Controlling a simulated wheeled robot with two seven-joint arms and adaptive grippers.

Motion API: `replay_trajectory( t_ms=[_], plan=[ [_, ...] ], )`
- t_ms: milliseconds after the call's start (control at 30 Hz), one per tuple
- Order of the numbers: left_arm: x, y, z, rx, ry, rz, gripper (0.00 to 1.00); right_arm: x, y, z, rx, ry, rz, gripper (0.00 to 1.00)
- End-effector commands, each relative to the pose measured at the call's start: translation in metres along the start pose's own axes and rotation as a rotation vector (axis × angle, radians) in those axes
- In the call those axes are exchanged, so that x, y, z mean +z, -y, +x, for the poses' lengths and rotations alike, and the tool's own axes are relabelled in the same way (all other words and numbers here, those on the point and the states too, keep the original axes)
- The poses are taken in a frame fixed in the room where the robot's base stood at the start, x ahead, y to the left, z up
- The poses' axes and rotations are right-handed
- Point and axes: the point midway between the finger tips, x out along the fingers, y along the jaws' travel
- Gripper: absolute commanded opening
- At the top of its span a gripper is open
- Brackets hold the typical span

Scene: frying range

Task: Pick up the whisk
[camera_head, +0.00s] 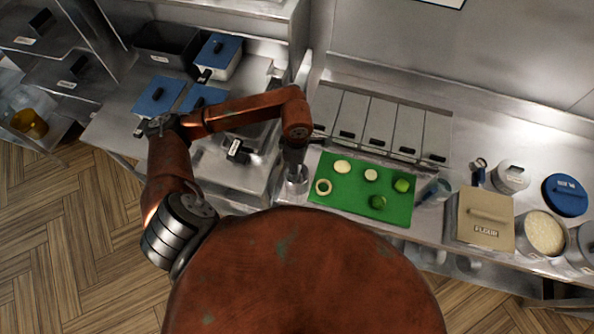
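I cannot clearly make out a whisk in the head view. My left arm comes in from the left, bends over the counter and points down. Its gripper (296,182) is at the left edge of a green cutting board (335,196), low over the counter's front. The gripper is small and seen from above, so I cannot tell whether its fingers are open or shut, or whether anything is between them. My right gripper is not in view.
Sliced and whole green vegetables lie on the board. Lidded metal bins (380,123) stand behind it. A bluish-grey item (436,190), a small dark-handled item (480,168), a flour box (486,236) and round containers (545,234) are right. Blue-lidded fryers (158,96) are left.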

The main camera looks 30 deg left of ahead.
Motion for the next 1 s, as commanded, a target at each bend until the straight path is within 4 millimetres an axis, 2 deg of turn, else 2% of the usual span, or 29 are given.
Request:
replay_trajectory(
  t_ms=[100, 300, 867, 1000],
  plan=[
    [-0.0004, 0.0005, 0.0063, -0.001, -0.001, 0.000, 0.40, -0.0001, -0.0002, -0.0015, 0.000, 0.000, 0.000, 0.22],
    [-0.0002, 0.0002, 0.0068, 0.000, -0.001, 0.001, 0.39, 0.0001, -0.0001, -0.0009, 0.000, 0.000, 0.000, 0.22],
    [-0.0001, 0.0000, 0.0062, 0.000, 0.000, 0.001, 0.01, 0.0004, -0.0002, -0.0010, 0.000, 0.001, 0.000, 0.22],
    [-0.0001, -0.0001, 0.0061, 0.001, 0.000, 0.001, 0.00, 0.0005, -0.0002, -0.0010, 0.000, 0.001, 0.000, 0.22]
  ],
)
